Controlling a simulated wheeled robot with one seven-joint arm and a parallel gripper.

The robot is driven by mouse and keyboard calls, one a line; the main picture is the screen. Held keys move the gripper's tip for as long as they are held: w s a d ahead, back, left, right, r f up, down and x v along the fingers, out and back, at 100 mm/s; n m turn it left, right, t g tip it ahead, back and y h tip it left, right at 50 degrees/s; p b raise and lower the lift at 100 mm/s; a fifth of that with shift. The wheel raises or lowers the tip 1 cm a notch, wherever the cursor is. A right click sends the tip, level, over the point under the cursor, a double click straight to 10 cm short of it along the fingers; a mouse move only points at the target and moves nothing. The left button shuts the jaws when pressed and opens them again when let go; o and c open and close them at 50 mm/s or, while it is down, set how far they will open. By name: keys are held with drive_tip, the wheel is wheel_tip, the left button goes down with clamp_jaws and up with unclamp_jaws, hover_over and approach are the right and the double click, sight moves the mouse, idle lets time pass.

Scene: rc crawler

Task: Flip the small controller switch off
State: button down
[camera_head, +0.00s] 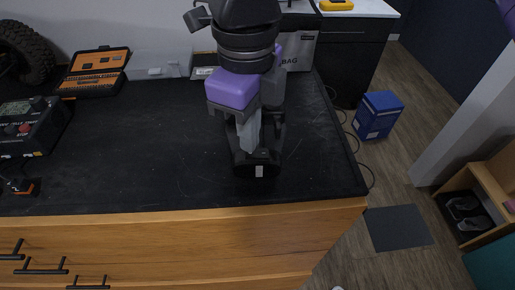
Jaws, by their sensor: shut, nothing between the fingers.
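A black control box (28,126) with knobs, a red button and lettering stands at the left edge of the black table top. A smaller black device with an orange part (22,187) lies in front of it, partly cut off by the frame. I cannot make out a switch or its position on either. My gripper (259,168) is shut and empty, pointing down at the right half of the table, well to the right of both devices. The wrist hides the table behind it.
An open orange-and-black tool case (96,72) and a tyre (22,52) are at the back left. The table (150,150) is clear between the devices and my gripper. A blue box (378,115) is on the floor at right.

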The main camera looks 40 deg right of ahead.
drive_tip(key=shift+f+b, duration=0.85)
drive_tip(key=shift+b, duration=0.05)
idle(0.4)
drive_tip(key=shift+r, duration=0.2)
drive_tip(key=shift+r+p, duration=1.6)
drive_tip(key=shift+r, duration=1.8)
